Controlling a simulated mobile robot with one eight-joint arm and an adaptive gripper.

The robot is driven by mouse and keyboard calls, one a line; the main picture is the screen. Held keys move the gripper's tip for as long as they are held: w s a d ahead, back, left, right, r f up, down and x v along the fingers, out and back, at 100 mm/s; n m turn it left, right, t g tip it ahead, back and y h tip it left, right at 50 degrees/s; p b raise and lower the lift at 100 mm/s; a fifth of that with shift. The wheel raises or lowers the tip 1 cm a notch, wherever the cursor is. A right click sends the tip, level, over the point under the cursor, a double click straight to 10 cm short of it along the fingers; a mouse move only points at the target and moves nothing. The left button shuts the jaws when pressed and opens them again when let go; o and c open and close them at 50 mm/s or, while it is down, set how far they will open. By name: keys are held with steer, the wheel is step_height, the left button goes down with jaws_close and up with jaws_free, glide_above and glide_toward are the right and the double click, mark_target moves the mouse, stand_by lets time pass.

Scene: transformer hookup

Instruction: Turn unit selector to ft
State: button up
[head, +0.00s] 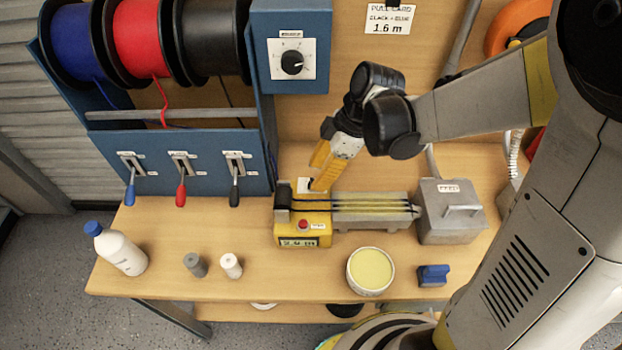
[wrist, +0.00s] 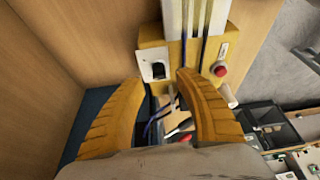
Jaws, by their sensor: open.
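A yellow measuring unit (head: 288,228) with a small display and a red button sits mid-bench. It also shows in the wrist view (wrist: 188,58). On it is a white plate with a small dark switch (wrist: 158,70), which looks like the unit selector; its markings are too small to read. In the head view only the pale plate (head: 304,185) shows. My gripper (head: 318,172) is open and empty, tilted down just behind the unit. In the wrist view my gripper's yellow fingertips (wrist: 160,82) lie on either side of the switch in the picture; contact cannot be told.
A blue box with a black dial (head: 292,63) is mounted at the back. Several levers (head: 181,190) stand on the blue panel at left. A cable guide (head: 372,208) and a grey box (head: 450,212) adjoin the unit. A yellow tub (head: 370,271) is in front.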

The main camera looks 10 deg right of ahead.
mark_target(313, 181)
steer(key=b+x, duration=0.1)
steer(key=x, duration=0.2)
steer(key=shift+f, duration=0.15)
steer(key=shift+c, duration=0.5)
jaws_close()
steer(key=shift+m, duration=0.4)
steer(key=m+t, duration=0.1)
steer(key=m, duration=0.2)
steer(key=shift+m+t+h, duration=0.3)
steer(key=shift+h, duration=0.1)
steer(key=shift+m+t+h, duration=0.5)
steer(key=shift+m+t, duration=0.1)
steer(key=shift+m, duration=1.4)
